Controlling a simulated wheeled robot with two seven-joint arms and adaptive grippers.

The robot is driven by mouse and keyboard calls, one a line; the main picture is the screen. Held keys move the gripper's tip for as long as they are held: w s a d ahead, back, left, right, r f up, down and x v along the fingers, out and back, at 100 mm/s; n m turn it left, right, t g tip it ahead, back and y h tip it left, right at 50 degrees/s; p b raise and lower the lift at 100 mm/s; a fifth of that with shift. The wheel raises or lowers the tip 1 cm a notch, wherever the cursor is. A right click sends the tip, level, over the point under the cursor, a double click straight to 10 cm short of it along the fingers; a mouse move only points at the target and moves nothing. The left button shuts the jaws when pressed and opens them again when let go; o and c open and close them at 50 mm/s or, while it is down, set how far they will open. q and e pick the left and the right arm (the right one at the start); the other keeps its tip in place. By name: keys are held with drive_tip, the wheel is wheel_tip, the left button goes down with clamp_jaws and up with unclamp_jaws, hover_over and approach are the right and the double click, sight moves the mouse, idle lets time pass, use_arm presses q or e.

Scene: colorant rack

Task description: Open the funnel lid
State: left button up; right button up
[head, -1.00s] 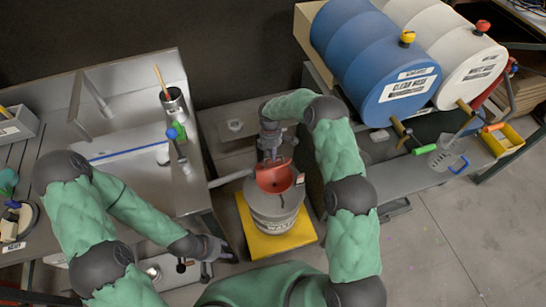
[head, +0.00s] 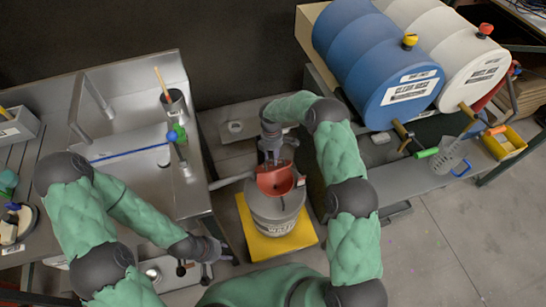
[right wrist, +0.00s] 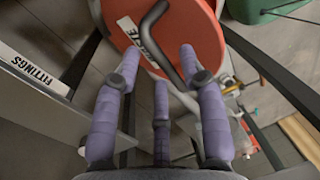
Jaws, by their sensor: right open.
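The red funnel (head: 275,182) sits on top of a grey drum (head: 276,214) in the middle of the head view. In the right wrist view a round red surface with a white label, the lid (right wrist: 190,35), fills the top, with a bent dark grey bar (right wrist: 160,42) across it. My right gripper (head: 270,154) is just behind the funnel in the head view. Its purple fingers (right wrist: 155,72) are spread, with nothing between them, and point toward the lid and bar. Contact cannot be made out. My left gripper (head: 222,252) is low by the sink counter's front corner, left of the drum.
The drum stands on a yellow platform (head: 245,231). A metal sink counter (head: 196,205) is at left. Blue (head: 385,60) and white (head: 455,55) barrels lie on a rack at right. Bare floor (head: 430,240) is at lower right. A green container (right wrist: 265,10) shows in the right wrist view.

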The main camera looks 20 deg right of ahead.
wheel_tip(320, 180, up, 11)
drive_tip(key=w, duration=0.1)
drive_tip(key=shift+w+r, duration=0.2)
drive_tip(key=shift+w, duration=0.1)
drive_tip(key=shift+s, duration=0.1)
idle(0.4)
